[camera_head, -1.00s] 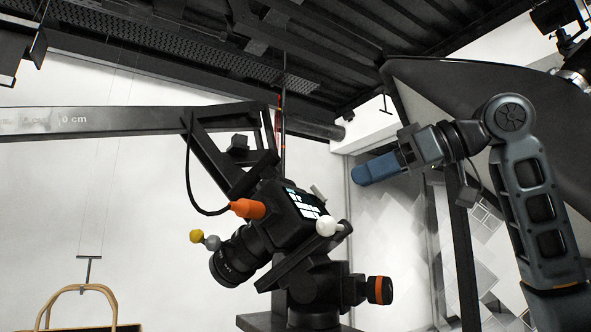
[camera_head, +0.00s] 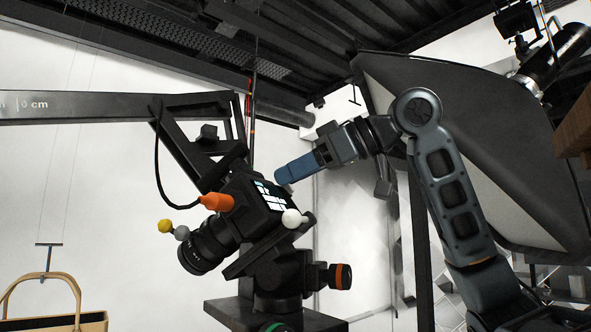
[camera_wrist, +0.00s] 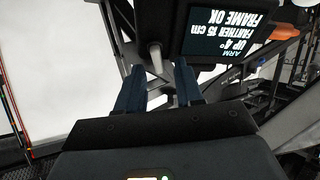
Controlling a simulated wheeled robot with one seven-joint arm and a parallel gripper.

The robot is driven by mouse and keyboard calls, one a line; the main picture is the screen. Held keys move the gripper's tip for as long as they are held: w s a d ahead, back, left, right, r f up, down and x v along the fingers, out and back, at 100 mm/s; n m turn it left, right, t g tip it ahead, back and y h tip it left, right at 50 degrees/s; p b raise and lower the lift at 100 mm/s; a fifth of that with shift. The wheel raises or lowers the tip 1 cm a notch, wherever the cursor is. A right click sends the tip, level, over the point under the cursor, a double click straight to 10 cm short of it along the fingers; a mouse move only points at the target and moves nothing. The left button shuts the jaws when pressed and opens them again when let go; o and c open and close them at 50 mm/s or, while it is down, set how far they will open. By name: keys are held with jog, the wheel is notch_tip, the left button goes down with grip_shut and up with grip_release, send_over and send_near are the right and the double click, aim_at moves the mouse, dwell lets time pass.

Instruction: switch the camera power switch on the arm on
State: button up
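The black camera (camera_head: 240,205) hangs tilted on the arm (camera_head: 120,105), its lit screen (camera_head: 270,195) facing up and right. My gripper (camera_head: 282,176) has its blue fingers close to the camera's upper right edge, beside the screen. In the wrist view my gripper (camera_wrist: 160,78) is open, with a clear gap between two dark blue fingers. A pale grey stub (camera_wrist: 155,56), seemingly the power switch lever, stands just beyond the gap, left of the screen (camera_wrist: 225,35). I cannot tell whether a finger touches it. In the head view my gripper hides the lever.
An orange plug (camera_head: 217,202) with a black cable sits on the camera's left side. White (camera_head: 291,218) and yellow (camera_head: 165,226) balls stick out. A knob with an orange ring (camera_head: 341,276) is below right. A large dark panel (camera_head: 480,130) stands behind my arm.

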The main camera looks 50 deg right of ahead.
jog(key=shift+c, duration=0.4)
grip_shut()
jog(key=shift+s+a+n+y, duration=0.15)
jog(key=shift+n+y, duration=0.15)
jog(key=shift+n, duration=1.1)
jog(key=shift+o, duration=0.4)
grip_release()
jog(key=b+v, duration=0.1)
jog(key=v, duration=0.6)
jog(key=shift+s+r, duration=0.15)
jog(key=shift+s, duration=0.1)
